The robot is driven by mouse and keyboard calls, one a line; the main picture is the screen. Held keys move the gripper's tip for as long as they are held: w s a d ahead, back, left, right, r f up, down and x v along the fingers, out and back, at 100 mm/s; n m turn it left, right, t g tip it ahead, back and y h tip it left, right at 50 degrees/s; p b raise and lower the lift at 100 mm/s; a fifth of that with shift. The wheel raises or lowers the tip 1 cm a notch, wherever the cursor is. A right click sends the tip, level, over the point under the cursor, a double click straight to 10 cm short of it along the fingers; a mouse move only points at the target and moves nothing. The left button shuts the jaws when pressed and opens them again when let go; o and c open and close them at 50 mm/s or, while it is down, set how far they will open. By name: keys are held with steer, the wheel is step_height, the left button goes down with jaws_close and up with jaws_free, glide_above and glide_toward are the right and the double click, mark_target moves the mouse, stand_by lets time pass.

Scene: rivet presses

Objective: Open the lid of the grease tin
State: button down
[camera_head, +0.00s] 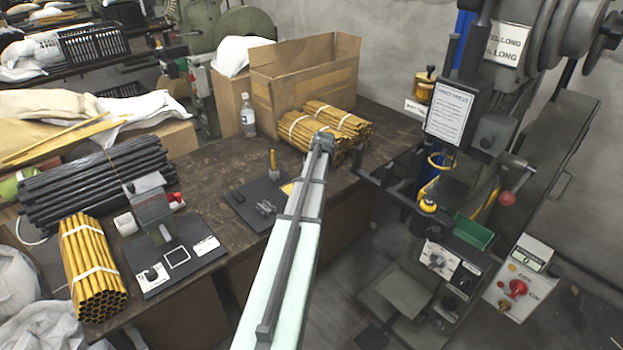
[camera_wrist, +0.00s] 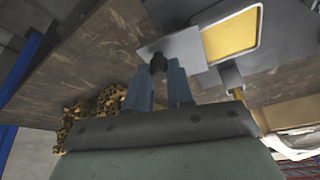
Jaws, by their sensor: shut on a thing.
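The grease tin (camera_wrist: 262,38) shows in the wrist view as a light grey square rim around a yellow filling, which is exposed. A flat grey lid plate (camera_wrist: 187,45) lies beside the filling, on its left. My gripper (camera_wrist: 158,66) is shut on a dark knob (camera_wrist: 158,61) at the lid's near left part. In the head view a small yellow patch (camera_head: 287,188) of the tin shows at the edge of my arm. My arm hides the rest of the tin, and my fingers are not visible there.
A dark base plate (camera_head: 250,212) with a yellow-handled tool (camera_head: 273,160) lies beside my arm. A rivet press (camera_head: 450,185) stands right of the table. Bare wood shows left of the plate.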

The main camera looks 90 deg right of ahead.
steer(key=n, duration=0.1)
steer(key=d+n, duration=0.1)
steer(key=d+n+t, duration=0.1)
steer(key=shift+s+d+y, duration=0.15)
steer(key=shift+s+y, duration=0.1)
steer(key=shift+y, duration=0.15)
steer(key=shift+d+n+t+y, duration=0.3)
steer(key=shift+d+n, duration=0.25)
steer(key=shift+n, duration=0.45)
steer(key=c, duration=1)
jaws_free()
steer(key=v, duration=0.7)
steer(key=shift+a+r, duration=0.1)
steer(key=shift+r, duration=0.1)
